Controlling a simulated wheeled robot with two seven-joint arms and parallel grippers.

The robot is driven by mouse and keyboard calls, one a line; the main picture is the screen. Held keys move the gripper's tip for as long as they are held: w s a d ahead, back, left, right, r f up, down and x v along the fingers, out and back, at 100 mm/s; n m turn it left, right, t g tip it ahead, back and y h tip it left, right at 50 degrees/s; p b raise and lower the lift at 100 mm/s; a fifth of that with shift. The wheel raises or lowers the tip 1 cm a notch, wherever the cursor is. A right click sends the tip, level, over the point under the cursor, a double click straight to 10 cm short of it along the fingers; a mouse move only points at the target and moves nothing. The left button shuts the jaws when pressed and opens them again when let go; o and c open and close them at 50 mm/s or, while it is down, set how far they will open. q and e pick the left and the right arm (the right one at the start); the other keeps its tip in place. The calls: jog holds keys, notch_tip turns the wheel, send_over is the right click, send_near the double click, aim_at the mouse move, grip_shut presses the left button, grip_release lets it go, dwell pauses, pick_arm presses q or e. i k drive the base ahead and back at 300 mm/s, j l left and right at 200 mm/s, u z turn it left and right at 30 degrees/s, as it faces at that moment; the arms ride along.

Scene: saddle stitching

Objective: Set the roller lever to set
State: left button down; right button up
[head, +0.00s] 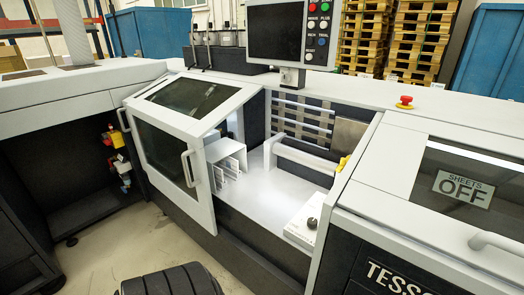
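The open bay (265,195) of a white machine lies in the middle of the head view. A yellow handle (343,163) stands at the bay's right edge, and it may be the roller lever; its setting cannot be read. A pale horizontal roller or bar (306,160) runs across the back of the bay. A white box with a black knob (312,223) sits at the bay's front right, and its small markings are unreadable. Neither of my grippers is in view.
A framed guard door (180,150) with dark windows stands swung out left of the bay. A control panel (294,35) stands above, and a red stop button (404,102) is at right. A closed cover reads "SHEETS OFF" (463,189).

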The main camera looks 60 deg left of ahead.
aim_at(343, 162)
jog(key=u, duration=1.1)
